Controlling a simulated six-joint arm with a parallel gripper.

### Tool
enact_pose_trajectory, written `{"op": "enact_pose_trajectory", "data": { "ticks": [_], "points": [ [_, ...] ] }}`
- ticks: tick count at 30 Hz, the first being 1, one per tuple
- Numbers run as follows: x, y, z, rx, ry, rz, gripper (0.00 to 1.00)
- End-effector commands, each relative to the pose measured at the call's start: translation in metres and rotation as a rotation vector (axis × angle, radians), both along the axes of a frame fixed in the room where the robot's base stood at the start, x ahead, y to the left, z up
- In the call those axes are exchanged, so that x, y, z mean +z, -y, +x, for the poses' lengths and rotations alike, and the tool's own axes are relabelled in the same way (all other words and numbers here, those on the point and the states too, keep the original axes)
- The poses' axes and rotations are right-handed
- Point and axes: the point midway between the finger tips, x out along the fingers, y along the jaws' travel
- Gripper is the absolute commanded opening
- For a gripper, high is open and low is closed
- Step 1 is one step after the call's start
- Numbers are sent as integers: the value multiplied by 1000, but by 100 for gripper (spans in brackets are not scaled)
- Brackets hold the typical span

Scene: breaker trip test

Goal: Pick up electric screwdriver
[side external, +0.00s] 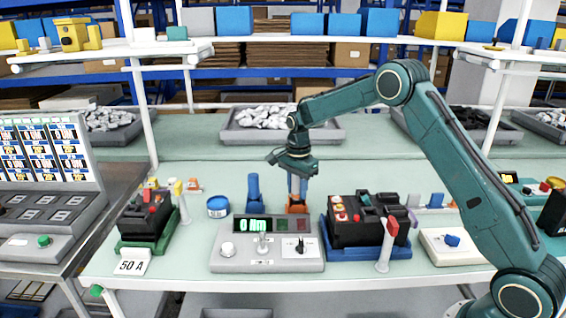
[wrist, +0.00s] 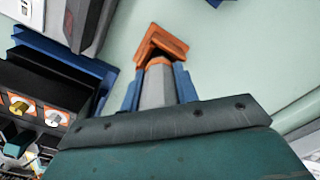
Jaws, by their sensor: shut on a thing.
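My gripper (side external: 297,190) points down over the middle of the bench, behind the grey console. In the wrist view its two blue fingers (wrist: 157,98) are shut on the grey body of the electric screwdriver (wrist: 157,82), one finger on each side. The body has an orange band near its far end. An orange angular piece (wrist: 162,45) sits just beyond the body; it also shows below the fingers in the side view (side external: 297,207). I cannot tell whether it is a holder or part of the tool. My gripper hides much of the tool.
A grey console (side external: 267,259) reading "0 Nm" stands in front. A black breaker on a blue base (side external: 365,235) is to its right, a black unit on a green base (side external: 146,222) to the left. A blue upright piece (side external: 253,187) and blue tin (side external: 217,206) stand nearby.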

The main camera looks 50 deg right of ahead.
Motion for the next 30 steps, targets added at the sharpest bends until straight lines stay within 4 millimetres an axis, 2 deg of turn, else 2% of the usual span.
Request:
{"op": "enact_pose_trajectory", "data": {
  "ticks": [8, 14, 20, 30],
  "points": [
    [8, 0, 1, 0, 4, -1, 7],
    [27, 0, 1, 0, 6, -1, 7],
    [61, 0, 1, 0, 6, -1, 7],
    [135, 0, 1, 0, 7, -1, 7]
  ]
}}
